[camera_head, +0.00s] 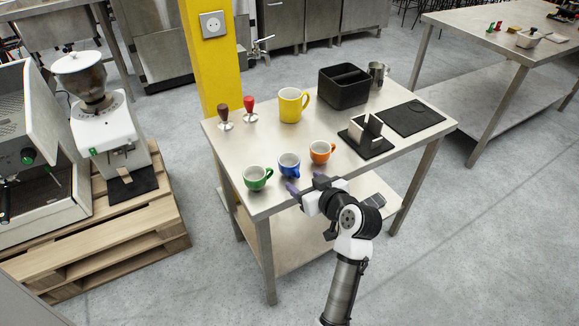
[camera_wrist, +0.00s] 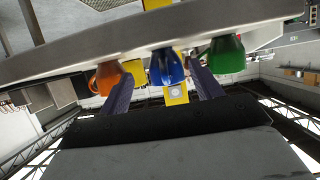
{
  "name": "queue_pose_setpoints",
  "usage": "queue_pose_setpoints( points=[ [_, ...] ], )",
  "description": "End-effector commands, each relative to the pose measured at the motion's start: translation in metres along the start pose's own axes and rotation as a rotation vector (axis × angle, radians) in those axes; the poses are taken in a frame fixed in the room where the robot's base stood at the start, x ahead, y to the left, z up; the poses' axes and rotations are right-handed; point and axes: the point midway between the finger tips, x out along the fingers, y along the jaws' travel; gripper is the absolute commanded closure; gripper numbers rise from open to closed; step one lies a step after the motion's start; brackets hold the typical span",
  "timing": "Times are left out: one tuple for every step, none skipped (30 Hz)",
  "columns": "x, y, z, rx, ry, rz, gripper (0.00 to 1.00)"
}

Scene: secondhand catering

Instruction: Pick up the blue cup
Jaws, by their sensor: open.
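The blue cup (camera_head: 289,165) stands upright near the front edge of the steel table, between a green cup (camera_head: 257,177) on its left and an orange cup (camera_head: 321,152) on its right. My gripper (camera_head: 304,186) is open and empty at the table's front edge, just short of the blue cup. In the wrist view, which is upside down, the blue cup (camera_wrist: 166,66) shows between and beyond the two fingers, with the orange cup (camera_wrist: 106,76) and green cup (camera_wrist: 226,54) outside them. I see no contact with the cup.
The steel table (camera_head: 277,142) also holds a yellow mug (camera_head: 291,106), two tampers (camera_head: 249,108), a black bin (camera_head: 343,91), a metal pitcher (camera_head: 377,74), a small box on a black mat and another dark mat (camera_head: 412,118). The neighbouring cups stand close to the blue one.

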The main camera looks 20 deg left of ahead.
Motion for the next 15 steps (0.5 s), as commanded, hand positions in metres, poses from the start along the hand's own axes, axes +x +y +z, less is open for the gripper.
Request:
queue_pose_setpoints(
  points=[
    [0.003,-0.001,-0.001,0.0,0.0,-0.002,0.35],
    [0.006,-0.001,-0.002,0.0,-0.001,-0.003,0.35],
    [0.01,-0.002,-0.004,-0.001,-0.001,-0.003,0.35],
    [0.014,-0.003,-0.006,-0.001,-0.001,-0.003,0.35],
    [0.019,-0.004,-0.007,-0.001,-0.001,-0.004,0.35],
    [0.025,-0.005,-0.01,-0.001,0.0,-0.004,0.35],
    [0.03,-0.006,-0.011,-0.001,-0.001,-0.004,0.35],
    [0.035,-0.006,-0.01,-0.001,-0.001,-0.003,0.35],
    [0.04,-0.005,-0.009,0.0,-0.001,-0.002,0.35],
    [0.044,-0.005,-0.009,0.001,-0.001,-0.003,0.35],
    [0.047,-0.005,-0.009,0.001,-0.001,-0.002,0.35],
    [0.05,-0.005,-0.009,0.001,0.0,-0.001,0.35],
    [0.051,-0.005,-0.008,0.001,0.0,-0.001,0.35],
    [0.052,-0.005,-0.008,0.001,0.0,-0.001,0.35],
    [0.053,-0.004,-0.007,0.001,0.0,0.0,0.35]
  ],
)
